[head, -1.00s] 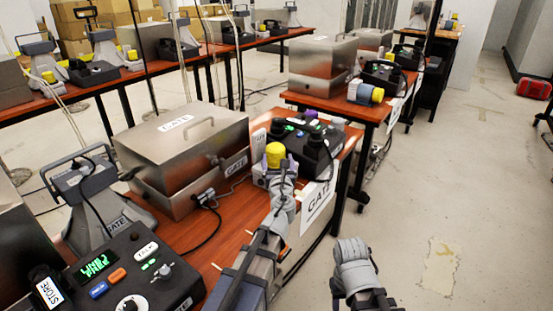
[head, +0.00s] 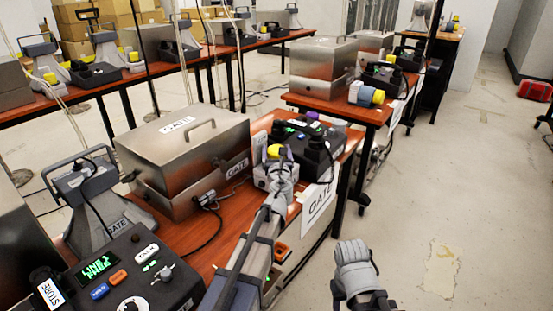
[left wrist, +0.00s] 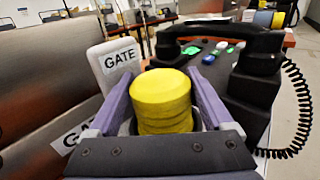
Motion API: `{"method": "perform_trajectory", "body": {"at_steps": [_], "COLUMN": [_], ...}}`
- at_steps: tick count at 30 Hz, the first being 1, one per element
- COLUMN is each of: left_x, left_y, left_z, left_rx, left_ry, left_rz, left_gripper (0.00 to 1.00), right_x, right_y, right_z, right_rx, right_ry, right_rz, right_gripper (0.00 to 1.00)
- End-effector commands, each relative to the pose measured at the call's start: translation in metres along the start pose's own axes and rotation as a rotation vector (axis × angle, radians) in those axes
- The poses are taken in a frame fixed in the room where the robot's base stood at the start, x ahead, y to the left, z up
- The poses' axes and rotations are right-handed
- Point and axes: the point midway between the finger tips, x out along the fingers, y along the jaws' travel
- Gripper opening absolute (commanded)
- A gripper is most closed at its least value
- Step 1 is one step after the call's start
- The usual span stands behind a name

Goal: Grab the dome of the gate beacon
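The yellow dome of the gate beacon (head: 274,151) stands on the desk beside the metal GATE case, partly hidden by my left gripper in the head view. In the left wrist view the ribbed yellow dome (left wrist: 161,100) is upright, with the white GATE label plate (left wrist: 118,62) behind it to the left. My left gripper (left wrist: 162,105) has one purple finger on each side of the dome. Slim gaps show between the fingers and the dome, so it looks open around it. My right gripper (head: 354,262) is low, over the floor right of the desk; its fingers are not clear.
A black phone console (head: 308,143) with a coiled cord sits just behind the beacon. The metal GATE case (head: 185,145) is to its left. A STORE console (head: 130,270) and a grey GATE horn (head: 105,205) are nearer.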

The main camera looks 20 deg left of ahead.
Motion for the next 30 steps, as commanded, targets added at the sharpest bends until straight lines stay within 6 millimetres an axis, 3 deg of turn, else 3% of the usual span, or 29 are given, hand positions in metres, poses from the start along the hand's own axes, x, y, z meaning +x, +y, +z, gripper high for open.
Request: {"method": "perform_trajectory", "body": {"at_steps": [2, 16, 30], "left_x": [0.0, 0.0, 0.0], "left_y": [0.0, 0.0, 0.0], "left_z": [0.0, 0.0, 0.011], "left_rx": [0.0, 0.0, 0.0], "left_ry": [0.0, 0.0, 0.0], "left_rz": [0.0, 0.0, 0.0], "left_gripper": [0.74, 0.21, 0.21], "right_x": [0.0, 0.0, -0.011], "right_y": [0.0, 0.0, 0.001], "right_z": [0.0, 0.0, 0.001], "right_rx": [0.0, 0.0, 0.0], "right_ry": [0.0, 0.0, 0.0], "right_rz": [0.0, 0.0, 0.0], "right_gripper": [0.5, 0.5, 0.5]}}
